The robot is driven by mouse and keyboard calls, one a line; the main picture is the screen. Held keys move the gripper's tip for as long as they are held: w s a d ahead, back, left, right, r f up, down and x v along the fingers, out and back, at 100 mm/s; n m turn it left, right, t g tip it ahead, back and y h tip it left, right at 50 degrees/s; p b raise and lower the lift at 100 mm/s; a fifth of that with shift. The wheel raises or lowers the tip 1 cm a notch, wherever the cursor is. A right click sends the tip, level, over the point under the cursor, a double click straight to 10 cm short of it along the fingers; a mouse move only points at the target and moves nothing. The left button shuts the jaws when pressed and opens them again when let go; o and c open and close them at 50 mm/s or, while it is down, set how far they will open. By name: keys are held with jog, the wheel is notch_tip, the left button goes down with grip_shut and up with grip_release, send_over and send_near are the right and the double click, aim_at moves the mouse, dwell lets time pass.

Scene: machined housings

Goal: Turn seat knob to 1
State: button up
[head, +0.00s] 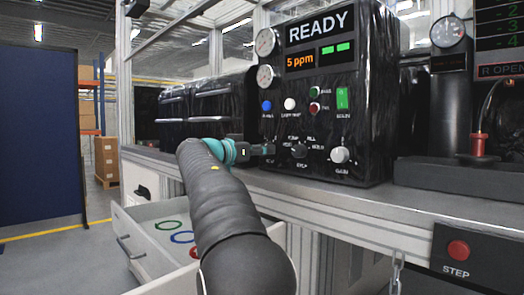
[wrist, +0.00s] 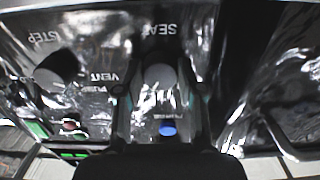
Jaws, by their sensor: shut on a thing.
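The seat knob (wrist: 160,76) is a round grey knob on the glossy black panel, under a partly covered label reading "SEA". It sits between the two fingers of my gripper (wrist: 160,88), which is shut on it. In the head view my gripper (head: 264,150) reaches the lower left of the black machine's front (head: 330,125) and hides the seat knob. Any scale marks around the knob are too blurred or covered to read, so its setting cannot be told.
A dark step knob (head: 299,151) is close to the right of my gripper, with a pale gain knob (head: 340,155) beyond it. A blue button (head: 266,106) and a white button (head: 290,104) are above. An open drawer (head: 150,240) with coloured rings is below the bench.

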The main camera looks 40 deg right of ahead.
jog(key=shift+n, duration=0.3)
jog(key=n, duration=0.5)
jog(key=shift+n, duration=0.3)
jog(key=n+p, duration=0.1)
jog(key=n, duration=0.4)
jog(key=shift+r+n, duration=0.1)
jog(key=shift+n, duration=0.2)
jog(key=o, duration=1.1)
jog(key=shift+o, duration=0.2)
